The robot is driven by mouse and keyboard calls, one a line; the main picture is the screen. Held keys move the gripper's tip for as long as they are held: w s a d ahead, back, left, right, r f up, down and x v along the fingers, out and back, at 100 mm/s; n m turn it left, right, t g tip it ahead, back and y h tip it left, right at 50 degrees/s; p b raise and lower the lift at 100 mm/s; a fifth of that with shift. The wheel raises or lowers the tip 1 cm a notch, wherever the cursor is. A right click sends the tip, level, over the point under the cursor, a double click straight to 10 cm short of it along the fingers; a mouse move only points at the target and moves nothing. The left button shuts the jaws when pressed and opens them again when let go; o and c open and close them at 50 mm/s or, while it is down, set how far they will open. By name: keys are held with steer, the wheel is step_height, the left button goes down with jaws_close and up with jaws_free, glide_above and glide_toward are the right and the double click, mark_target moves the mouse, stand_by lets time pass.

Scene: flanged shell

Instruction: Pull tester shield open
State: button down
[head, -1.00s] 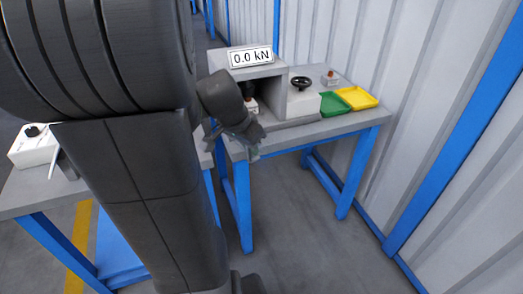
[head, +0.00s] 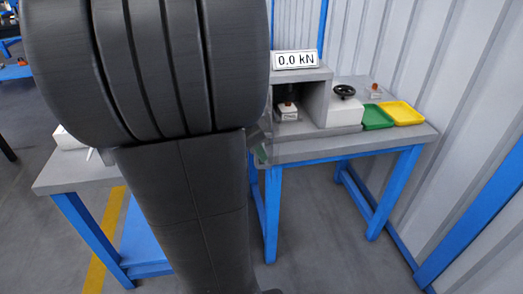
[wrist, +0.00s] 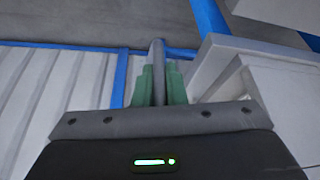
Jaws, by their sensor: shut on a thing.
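The tester (head: 325,95) is a grey housing on a bench, with a sign reading 0.0 kN (head: 295,60) on top. Its front bay stands uncovered in the head view, and a white block with a dark top (head: 287,110) shows inside. My gripper (wrist: 158,85) has green fingers closed on an upright grey bar, the shield handle (wrist: 157,58), in the wrist view. In the head view my arm hides most of the gripper; a bit of green and a pale, see-through edge show left of the bay. The shield's full outline is hidden.
A black handwheel (head: 344,91) on a white block, a green tray (head: 376,117) and a yellow tray (head: 402,112) are on the bench right of the bay. A second grey bench (head: 75,175) stands at left. A corrugated wall (head: 440,70) closes the right side.

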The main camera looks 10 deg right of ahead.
steer(key=shift+s+f, duration=0.2)
steer(key=shift+s, duration=0.05)
steer(key=c, duration=1.5)
jaws_free()
steer(key=shift+s+a+r, duration=0.1)
steer(key=shift+a, duration=0.05)
steer(key=shift+r, duration=0.1)
steer(key=shift+r, duration=0.15)
steer(key=p+v, duration=0.2)
steer(key=v, duration=1.1)
steer(key=shift+a+r+p, duration=0.15)
steer(key=shift+a+p, duration=0.05)
steer(key=shift+p, duration=0.2)
